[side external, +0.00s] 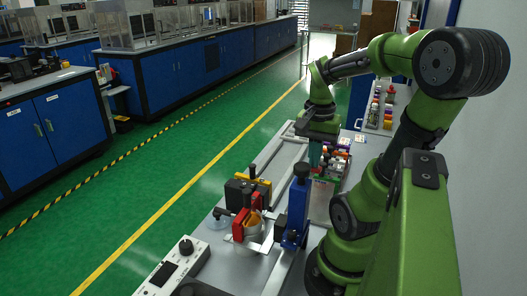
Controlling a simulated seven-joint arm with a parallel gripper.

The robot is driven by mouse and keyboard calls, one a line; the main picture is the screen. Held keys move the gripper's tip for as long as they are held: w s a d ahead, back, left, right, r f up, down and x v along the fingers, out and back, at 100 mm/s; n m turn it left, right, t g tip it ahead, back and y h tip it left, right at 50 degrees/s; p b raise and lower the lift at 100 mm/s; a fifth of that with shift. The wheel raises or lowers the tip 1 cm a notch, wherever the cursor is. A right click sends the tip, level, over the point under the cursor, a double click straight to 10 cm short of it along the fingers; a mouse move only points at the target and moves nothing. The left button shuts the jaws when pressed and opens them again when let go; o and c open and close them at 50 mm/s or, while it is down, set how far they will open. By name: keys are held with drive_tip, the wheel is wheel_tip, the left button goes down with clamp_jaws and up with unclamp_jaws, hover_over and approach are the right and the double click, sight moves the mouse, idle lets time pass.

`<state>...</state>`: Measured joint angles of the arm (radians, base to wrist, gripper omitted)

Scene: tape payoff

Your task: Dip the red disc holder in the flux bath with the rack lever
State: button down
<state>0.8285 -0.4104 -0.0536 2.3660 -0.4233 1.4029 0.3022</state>
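A red holder (238,231) with a round orange-tan piece (252,226) stands on the near part of the grey bench; it looks like the red disc holder. A blue upright post with a dark knob (298,206) stands just right of it. I cannot tell which part is the rack lever. A small shallow dish (221,213) lies left of the holder; whether it is the flux bath is unclear. My gripper (316,143) points down farther back over the bench, beyond the holder and apart from it. Its fingers are too small and dark to read.
Black blocks with a yellow bar (262,182) stand behind the red holder. A white control box with a knob (173,270) is at the near left. Small coloured items (336,160) crowd the bench beside my gripper. Green floor (150,190) lies left of the bench.

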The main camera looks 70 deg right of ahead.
wheel_tip(320, 180, up, 8)
drive_tip(key=shift+r, duration=0.2)
idle(1.0)
drive_tip(key=shift+d, duration=0.1)
drive_tip(key=w+a+f+n+t+h, duration=0.1)
drive_tip(key=w+a+f+n+t, duration=0.3)
drive_tip(key=w+n, duration=0.35)
drive_tip(key=w+a+n+t+y, duration=0.1)
drive_tip(key=w+a+n, duration=0.1)
drive_tip(key=a, duration=0.5)
drive_tip(key=w+a+r+n+t+y, duration=0.1)
drive_tip(key=a+n, duration=0.3)
drive_tip(key=a, duration=0.4)
drive_tip(key=shift+w+t+y, duration=0.35)
drive_tip(key=shift+t+y, duration=0.15)
drive_tip(key=shift+t, duration=0.1)
